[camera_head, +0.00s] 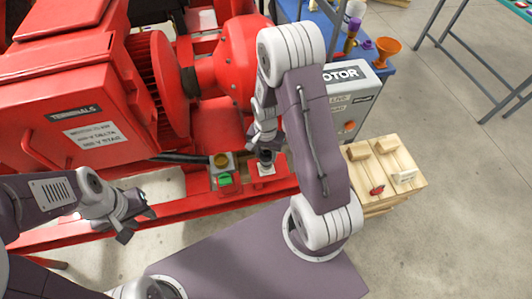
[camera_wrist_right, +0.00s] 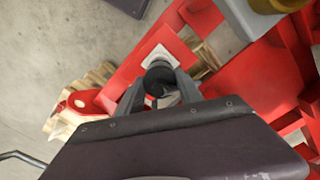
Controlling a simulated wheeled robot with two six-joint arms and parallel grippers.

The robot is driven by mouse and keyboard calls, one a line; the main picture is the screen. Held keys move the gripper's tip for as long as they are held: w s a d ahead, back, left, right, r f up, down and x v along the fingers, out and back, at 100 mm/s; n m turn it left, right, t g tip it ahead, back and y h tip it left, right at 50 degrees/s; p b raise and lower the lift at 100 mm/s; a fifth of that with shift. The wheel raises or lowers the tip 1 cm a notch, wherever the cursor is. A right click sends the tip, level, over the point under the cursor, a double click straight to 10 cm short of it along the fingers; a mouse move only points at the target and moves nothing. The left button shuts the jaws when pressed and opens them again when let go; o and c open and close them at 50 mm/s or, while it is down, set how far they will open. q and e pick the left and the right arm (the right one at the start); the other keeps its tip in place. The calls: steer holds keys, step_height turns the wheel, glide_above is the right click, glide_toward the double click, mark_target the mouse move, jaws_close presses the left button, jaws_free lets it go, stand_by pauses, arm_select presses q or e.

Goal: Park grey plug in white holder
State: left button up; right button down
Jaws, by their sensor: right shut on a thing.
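The grey plug (camera_head: 266,156) is a dark round piece right above the white holder (camera_head: 266,169) on the red skid rail. In the right wrist view the plug (camera_wrist_right: 159,79) lies between the fingers of my right gripper (camera_wrist_right: 160,92), which is shut on it. The white square holder (camera_wrist_right: 160,56) shows just beyond the plug, partly covered by it. I cannot tell whether the plug is seated in it. In the head view my right gripper (camera_head: 264,143) points down there. My left gripper (camera_head: 138,224) is open and empty over the skid's front rail.
A grey box with a green button (camera_head: 225,179) and a yellow knob stands left of the holder. The red motor housing (camera_head: 95,110) is behind. A wooden block stand (camera_head: 385,172) and a grey motor control box (camera_head: 350,100) are at the right. Open floor lies further right.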

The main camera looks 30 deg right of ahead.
stand_by(0.5)
steer(key=shift+f+b, duration=1.1)
steer(key=shift+f, duration=0.7)
stand_by(0.5)
steer(key=c, duration=0.7)
jaws_free()
step_height(320, 180, up, 9)
steer(key=shift+r+p, duration=0.1)
steer(key=shift+p, duration=0.75)
